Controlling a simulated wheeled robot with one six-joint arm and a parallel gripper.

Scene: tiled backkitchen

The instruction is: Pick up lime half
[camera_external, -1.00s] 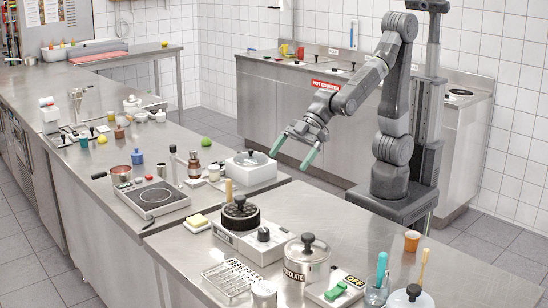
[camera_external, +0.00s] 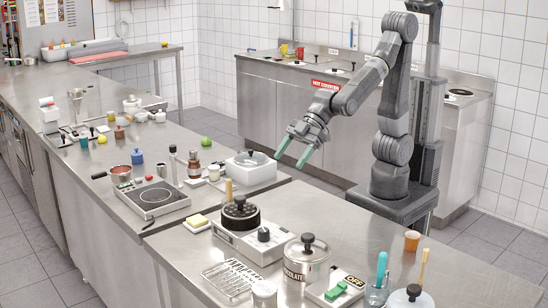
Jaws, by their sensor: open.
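A small bright green round thing (camera_external: 206,141), which looks like the lime half, lies on the steel counter (camera_external: 185,135) near its far edge. It is too small to make out a cut face.
A white appliance with a bowl (camera_external: 250,167) stands between my gripper and the counter's middle. Counter around the green thing is fairly clear.

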